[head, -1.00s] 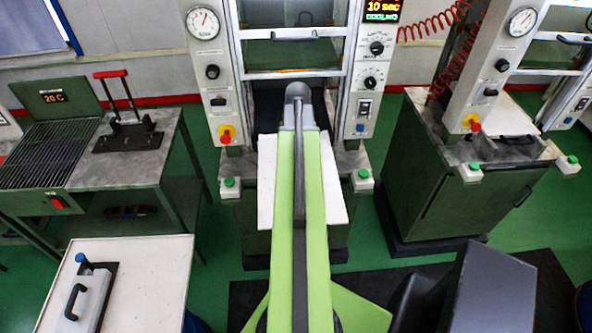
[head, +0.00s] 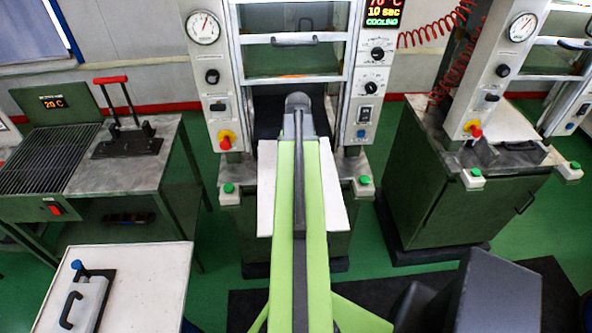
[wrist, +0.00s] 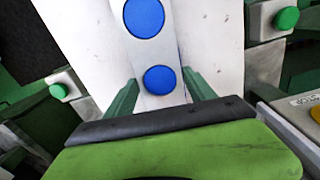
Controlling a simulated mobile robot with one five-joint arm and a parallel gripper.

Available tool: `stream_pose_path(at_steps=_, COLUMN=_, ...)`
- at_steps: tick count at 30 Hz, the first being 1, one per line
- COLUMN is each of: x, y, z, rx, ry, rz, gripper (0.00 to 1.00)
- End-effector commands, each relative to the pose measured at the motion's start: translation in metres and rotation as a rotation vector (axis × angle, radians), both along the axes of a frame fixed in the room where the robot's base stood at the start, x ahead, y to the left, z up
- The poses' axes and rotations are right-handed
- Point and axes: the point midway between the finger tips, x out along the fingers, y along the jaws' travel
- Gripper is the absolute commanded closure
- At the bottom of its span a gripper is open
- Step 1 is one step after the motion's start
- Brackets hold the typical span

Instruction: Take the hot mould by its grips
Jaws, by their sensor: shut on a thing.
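In the wrist view a pale metal bar with two blue round discs (wrist: 158,79) runs between the two green fingers of my gripper (wrist: 160,84). The fingers are shut on this pale bar, which I take to be a grip of the mould. The rest of the mould is not clearly visible. In the head view my arm reaches straight ahead to the middle press (head: 222,90) and hides the gripper and what it holds. The press display (head: 382,12) reads 10 sec and COOLING.
A white plate (head: 340,190) lies under my arm before the press. At left are a bench (head: 150,180) with a 20 C display and a white table (head: 150,280) bearing a grey, black-handled object (head: 88,300). Another press (head: 470,200) stands at right.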

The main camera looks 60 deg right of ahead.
Motion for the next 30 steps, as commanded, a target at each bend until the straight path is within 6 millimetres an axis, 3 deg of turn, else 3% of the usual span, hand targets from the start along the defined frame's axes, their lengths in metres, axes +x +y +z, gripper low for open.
stream_pose_path(at_steps=9, x=-0.001, y=0.0, z=0.001, rx=-0.001, ry=0.001, rz=-0.001, gripper=1.0)
stream_pose_path(at_steps=14, x=-0.001, y=0.0, z=0.011, rx=-0.001, ry=0.001, rz=-0.001, gripper=1.0)
stream_pose_path(at_steps=30, x=0.0, y=0.0, z=0.098, rx=-0.001, ry=0.001, rz=0.0, gripper=1.0)
